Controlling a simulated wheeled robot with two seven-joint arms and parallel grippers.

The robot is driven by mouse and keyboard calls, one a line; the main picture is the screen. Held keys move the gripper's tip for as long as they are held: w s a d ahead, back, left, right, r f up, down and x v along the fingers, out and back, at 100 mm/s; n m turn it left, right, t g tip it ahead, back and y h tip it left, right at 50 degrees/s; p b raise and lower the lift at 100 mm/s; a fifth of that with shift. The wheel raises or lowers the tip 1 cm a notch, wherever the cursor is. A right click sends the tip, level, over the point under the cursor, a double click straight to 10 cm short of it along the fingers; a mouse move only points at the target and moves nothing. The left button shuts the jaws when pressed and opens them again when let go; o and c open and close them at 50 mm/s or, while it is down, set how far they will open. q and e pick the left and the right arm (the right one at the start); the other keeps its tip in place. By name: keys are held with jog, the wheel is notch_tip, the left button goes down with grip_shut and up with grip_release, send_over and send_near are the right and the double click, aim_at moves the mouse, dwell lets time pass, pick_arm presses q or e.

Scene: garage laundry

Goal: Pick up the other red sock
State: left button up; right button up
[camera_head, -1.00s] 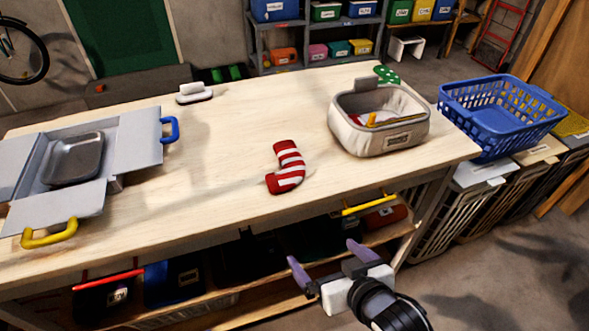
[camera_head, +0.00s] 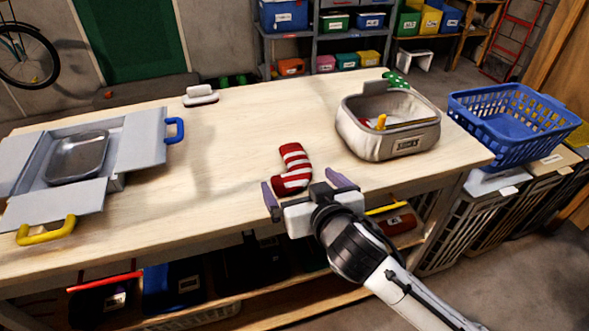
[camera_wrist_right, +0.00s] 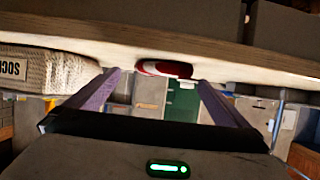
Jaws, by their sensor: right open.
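A red and white striped sock (camera_head: 295,168) lies bent on the wooden table (camera_head: 235,130), near its front edge. It also shows as a small red and white shape (camera_wrist_right: 164,69) in the right wrist view, between and beyond the fingers. My right gripper (camera_head: 307,192) is open and empty at the table's front edge, just in front of the sock; contact is not visible. Its two purple fingers also show in the right wrist view (camera_wrist_right: 160,90). My left gripper is not in view.
A grey fabric basket (camera_head: 380,140) with items inside stands right of the sock; a green dotted cloth (camera_head: 397,80) hangs at its back. A blue laundry basket (camera_head: 510,125) is farther right. A grey open box (camera_head: 118,182) is at left, a white brush-like item (camera_head: 200,96) at the back.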

aim_at(295, 178)
jog(key=shift+x, duration=1.9)
jog(key=c, duration=1.1)
